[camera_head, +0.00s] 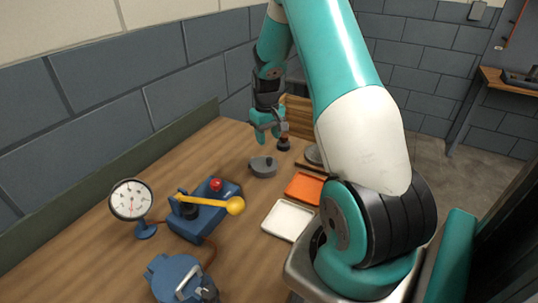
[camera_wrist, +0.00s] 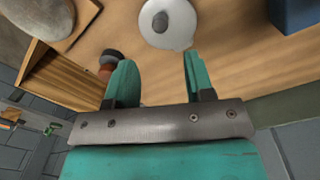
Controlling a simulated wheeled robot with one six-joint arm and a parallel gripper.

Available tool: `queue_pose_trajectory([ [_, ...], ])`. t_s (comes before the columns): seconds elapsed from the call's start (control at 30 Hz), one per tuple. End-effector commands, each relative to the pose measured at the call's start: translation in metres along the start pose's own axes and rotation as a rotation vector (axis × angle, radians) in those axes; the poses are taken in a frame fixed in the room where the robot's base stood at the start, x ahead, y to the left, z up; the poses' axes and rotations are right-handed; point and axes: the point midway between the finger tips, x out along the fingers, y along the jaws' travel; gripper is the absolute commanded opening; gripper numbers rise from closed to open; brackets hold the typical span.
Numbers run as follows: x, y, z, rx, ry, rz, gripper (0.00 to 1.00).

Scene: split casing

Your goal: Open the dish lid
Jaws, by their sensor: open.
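The dish (camera_head: 262,172) is a small round grey vessel standing on the wooden bench. Its lid, with a dark knob on top, appears to sit on it; in the wrist view the lid (camera_wrist: 155,29) shows as a pale grey disc with a knob, just beyond the fingertips. My gripper (camera_head: 268,133) is above the bench, a little behind and above the dish. In the wrist view my gripper (camera_wrist: 158,62) has its two teal fingers apart with nothing between them, and the lid lies ahead of the gap.
A dark knob-shaped object with a reddish-brown part (camera_wrist: 108,66) stands close beside one finger. A grey round object (camera_head: 313,155) lies to the right. Orange (camera_head: 304,187) and white (camera_head: 287,220) trays, a blue lever device (camera_head: 205,209) and a gauge (camera_head: 131,200) are nearer.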

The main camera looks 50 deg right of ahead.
Motion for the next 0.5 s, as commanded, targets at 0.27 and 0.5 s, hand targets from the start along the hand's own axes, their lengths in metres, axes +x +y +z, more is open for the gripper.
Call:
queue_pose_trajectory([
  [0.27,0.059,-0.001,0.001,0.0,-0.003,-0.002,0.49],
  [0.5,0.084,0.0,0.0,0.0,0.001,0.0,0.49],
])
